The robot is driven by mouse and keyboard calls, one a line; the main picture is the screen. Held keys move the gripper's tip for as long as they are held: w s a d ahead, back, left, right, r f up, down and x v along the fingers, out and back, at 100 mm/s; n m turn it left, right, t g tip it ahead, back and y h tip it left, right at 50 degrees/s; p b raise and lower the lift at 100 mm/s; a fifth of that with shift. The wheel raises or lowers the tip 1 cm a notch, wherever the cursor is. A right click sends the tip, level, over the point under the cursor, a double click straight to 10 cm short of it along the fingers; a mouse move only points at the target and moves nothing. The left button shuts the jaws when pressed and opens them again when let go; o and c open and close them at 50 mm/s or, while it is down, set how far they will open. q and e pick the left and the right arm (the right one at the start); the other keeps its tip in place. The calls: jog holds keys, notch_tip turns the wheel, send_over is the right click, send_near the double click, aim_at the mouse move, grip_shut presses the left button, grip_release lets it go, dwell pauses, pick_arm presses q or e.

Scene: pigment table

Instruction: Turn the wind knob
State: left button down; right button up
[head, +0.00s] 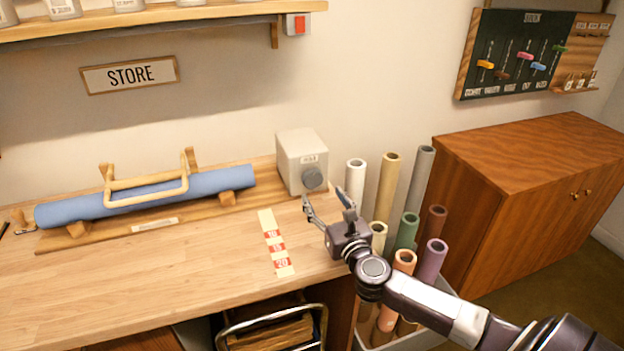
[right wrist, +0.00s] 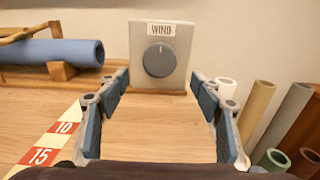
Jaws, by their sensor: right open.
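The wind knob (head: 312,177) is a round dark grey dial on the front of a light grey box (head: 301,150) at the back right of the table. In the right wrist view the knob (right wrist: 159,61) faces me under a label reading WIND, with a pale mark at its top. My right gripper (head: 327,206) is open and empty, in front of the box and apart from the knob. In the right wrist view its fingers (right wrist: 160,115) stand wide, left and right below the knob. My left gripper is not in view.
A blue roll (head: 145,199) lies on a wooden rack left of the box. A numbered strip (head: 275,243) lies on the table (head: 150,280). Upright coloured rolls (head: 387,185) stand in a bin right of the table. The table front is clear.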

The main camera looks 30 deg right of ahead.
aim_at(314, 181)
jog(key=shift+w+d+r, duration=0.1)
jog(key=shift+w+r, duration=0.2)
jog(key=shift+w, duration=0.05)
jog(key=x, duration=0.5)
jog(key=shift+w+f+p, duration=0.1)
jog(key=shift+w+p, duration=0.2)
jog(key=shift+c, duration=0.7)
jog(key=c, duration=1)
